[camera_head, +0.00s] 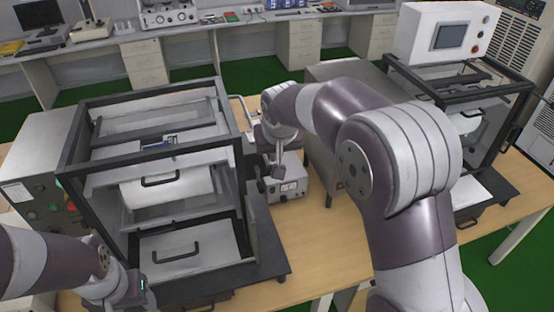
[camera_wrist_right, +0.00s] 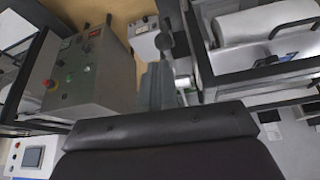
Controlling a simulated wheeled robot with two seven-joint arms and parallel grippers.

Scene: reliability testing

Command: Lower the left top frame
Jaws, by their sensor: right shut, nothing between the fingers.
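The left machine has a black top frame (camera_head: 150,92), raised and level over a white roller (camera_head: 165,192) in the head view. Below it is a pale lower panel (camera_head: 185,243) with a black handle. My right arm reaches across the table. My right gripper (camera_head: 277,170) points down just right of this frame, shut and empty, apart from the frame's front edge as far as I can tell. Its grey fingers (camera_wrist_right: 158,85) show close together in the right wrist view. My left gripper (camera_head: 125,290) is low at the left front, its fingers hidden.
A small grey box (camera_head: 288,185) stands on the wooden table below my right gripper. A second similar machine (camera_head: 465,100) with a control screen stands at the right. A control box with buttons (camera_head: 45,190) adjoins the left machine. Bare tabletop (camera_head: 325,225) lies between the machines.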

